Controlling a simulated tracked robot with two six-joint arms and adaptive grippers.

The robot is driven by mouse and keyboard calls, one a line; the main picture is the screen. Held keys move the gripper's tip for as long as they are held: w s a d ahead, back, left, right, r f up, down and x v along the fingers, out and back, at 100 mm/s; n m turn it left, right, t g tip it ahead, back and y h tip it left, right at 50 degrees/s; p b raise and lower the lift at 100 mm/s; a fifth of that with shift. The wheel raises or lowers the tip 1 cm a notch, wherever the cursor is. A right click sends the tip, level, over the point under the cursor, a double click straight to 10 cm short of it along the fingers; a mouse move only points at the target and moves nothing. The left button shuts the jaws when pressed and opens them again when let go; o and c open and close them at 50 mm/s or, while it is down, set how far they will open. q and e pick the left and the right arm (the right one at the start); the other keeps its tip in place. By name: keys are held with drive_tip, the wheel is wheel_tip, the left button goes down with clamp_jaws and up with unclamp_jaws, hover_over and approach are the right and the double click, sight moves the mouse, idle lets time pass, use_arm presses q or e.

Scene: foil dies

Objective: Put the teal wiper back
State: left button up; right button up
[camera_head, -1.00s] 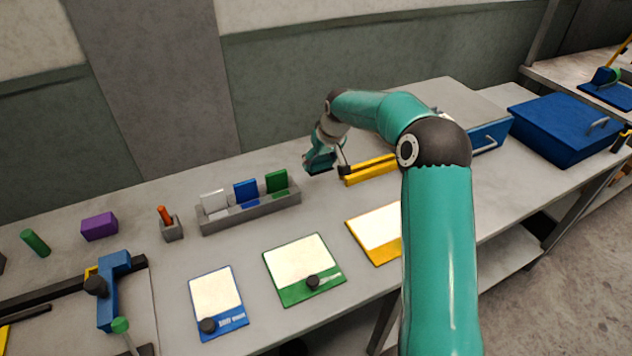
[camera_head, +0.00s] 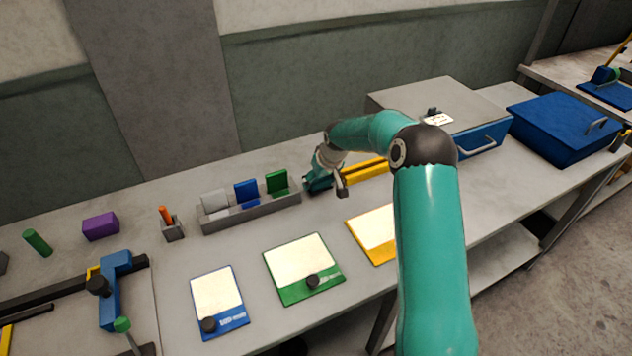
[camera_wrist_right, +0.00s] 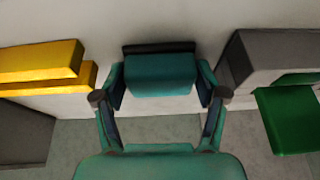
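The teal wiper (camera_wrist_right: 160,75), a teal block with a black edge, is between the fingers of my right gripper (camera_wrist_right: 160,82) in the right wrist view. Both finger pads appear to touch its sides. In the head view the right gripper (camera_head: 319,183) is low over the bench, between the grey rack and the yellow bars. The wiper is small and partly hidden there; I cannot tell whether its black edge touches the bench. My left gripper is not in view.
The grey rack (camera_head: 250,212) holds white, blue and green plates, left of the gripper. Yellow bars (camera_head: 366,172) lie close on its right. Blue, green and yellow-framed boards lie in front. A grey box with a blue drawer (camera_head: 485,142) stands at the right.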

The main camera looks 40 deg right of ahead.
drive_tip(key=shift+o, duration=1.2)
drive_tip(key=b+v, duration=0.1)
drive_tip(key=v, duration=1.1)
drive_tip(key=shift+b, duration=0.35)
drive_tip(key=shift+s, duration=0.15)
